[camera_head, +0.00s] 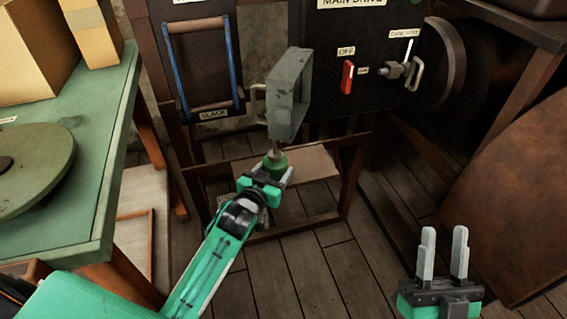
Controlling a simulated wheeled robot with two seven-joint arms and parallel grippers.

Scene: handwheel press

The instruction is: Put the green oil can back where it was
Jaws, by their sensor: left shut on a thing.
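The green oil can (275,163) is in the jaws of my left gripper (276,179), in the middle of the view. Its thin spout points up, just under the grey metal box-like part on the machine front. The can's lower body is mostly hidden by the gripper. I cannot tell whether the spout touches the grey part. My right gripper (444,256) is at the lower right with its two fingers apart and nothing between them.
The grey box-like part (289,95) juts from the dark panel (330,60) with a red OFF lever (347,77). A green table (100,120) with a round plate (35,165) stands left. A low wooden frame (315,222) stands on the floor below. A brown curved board (515,200) is right.

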